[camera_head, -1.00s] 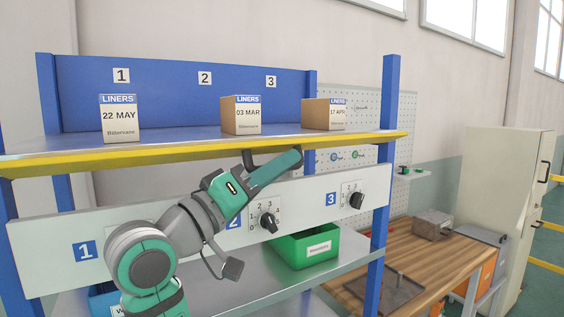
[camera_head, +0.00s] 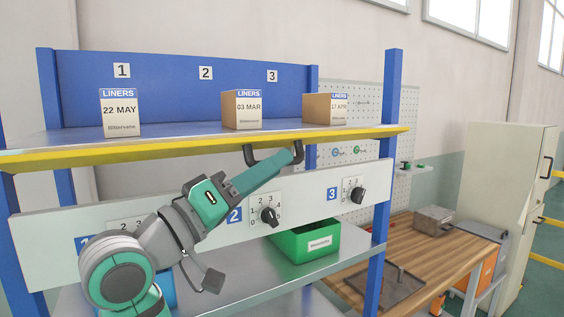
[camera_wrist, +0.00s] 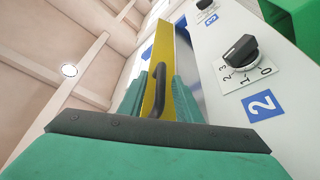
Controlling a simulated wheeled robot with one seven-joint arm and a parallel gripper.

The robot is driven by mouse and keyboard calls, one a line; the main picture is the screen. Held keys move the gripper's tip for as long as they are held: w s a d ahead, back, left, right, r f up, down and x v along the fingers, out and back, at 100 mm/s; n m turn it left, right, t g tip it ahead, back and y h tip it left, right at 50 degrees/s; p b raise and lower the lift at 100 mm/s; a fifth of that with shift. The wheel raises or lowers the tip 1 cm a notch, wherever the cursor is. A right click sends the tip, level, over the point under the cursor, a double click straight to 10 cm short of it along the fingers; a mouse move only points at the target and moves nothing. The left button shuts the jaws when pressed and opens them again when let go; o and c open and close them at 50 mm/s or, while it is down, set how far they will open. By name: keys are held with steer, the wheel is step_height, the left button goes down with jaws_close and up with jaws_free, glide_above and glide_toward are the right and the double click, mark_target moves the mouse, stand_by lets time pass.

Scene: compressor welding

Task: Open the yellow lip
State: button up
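The yellow lip (camera_head: 190,148) is the long front edge of the upper shelf, and it looks closed. A black bar handle (camera_head: 250,156) hangs from its underside. My gripper (camera_head: 290,156) reaches up to the handle from the lower left and hides part of it. In the wrist view the lip (camera_wrist: 160,52) stands upright in the picture, with the handle (camera_wrist: 157,88) between my two green fingers (camera_wrist: 157,95). The fingers are apart, with gaps on both sides of the handle. Whether either finger touches it cannot be seen.
Boxes (camera_head: 120,117) stand on the shelf above the lip. A white panel with black knobs (camera_head: 268,215) lies just below and close to my gripper. A green bin (camera_head: 305,243) sits on the lower shelf. A wooden bench (camera_head: 440,260) is at right.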

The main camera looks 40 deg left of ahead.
steer(key=v, duration=0.7)
steer(key=shift+s, duration=0.3)
